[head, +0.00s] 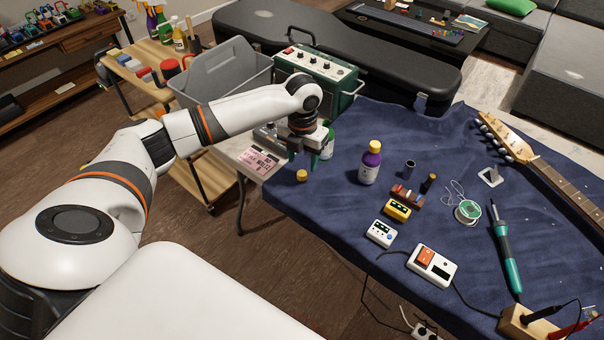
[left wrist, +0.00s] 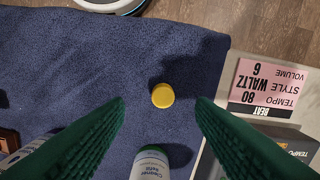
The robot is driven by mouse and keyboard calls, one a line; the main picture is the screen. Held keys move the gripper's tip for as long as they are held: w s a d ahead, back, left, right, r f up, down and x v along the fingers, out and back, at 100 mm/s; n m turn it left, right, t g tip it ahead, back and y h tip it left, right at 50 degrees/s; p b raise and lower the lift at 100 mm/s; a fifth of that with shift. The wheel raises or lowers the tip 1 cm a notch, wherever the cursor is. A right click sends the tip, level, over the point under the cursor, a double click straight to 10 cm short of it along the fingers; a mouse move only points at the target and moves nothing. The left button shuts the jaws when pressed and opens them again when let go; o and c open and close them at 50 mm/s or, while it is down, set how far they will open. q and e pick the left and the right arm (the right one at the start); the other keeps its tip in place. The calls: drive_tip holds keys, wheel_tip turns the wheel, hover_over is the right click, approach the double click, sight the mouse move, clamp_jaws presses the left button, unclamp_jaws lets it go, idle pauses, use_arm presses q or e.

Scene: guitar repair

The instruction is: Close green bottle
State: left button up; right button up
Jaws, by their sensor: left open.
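The green bottle (head: 328,142), with a white label, stands on the blue cloth partly hidden behind my left gripper (head: 305,160). In the left wrist view its green upper part and white label (left wrist: 150,164) show at the bottom edge; its mouth is not clear. A small yellow cap (head: 301,175) lies on the cloth near the table edge, apart from the bottle. In the left wrist view the cap (left wrist: 162,95) appears between the two green fingers of my open left gripper (left wrist: 161,104), beyond the fingertips and not held. My right gripper is not in view.
A green amplifier (head: 316,76) stands behind. Small pedals, a soldering iron (head: 507,250) and a guitar neck (head: 560,180) lie further right.

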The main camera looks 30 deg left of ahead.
sight(302, 173)
use_arm(q)
drive_tip(key=shift+w+a+f, duration=0.1)
drive_tip(key=shift+f, duration=1.25)
drive_tip(key=shift+w+a+f, duration=0.1)
drive_tip(key=shift+f, duration=1.2)
drive_tip(key=c, duration=1)
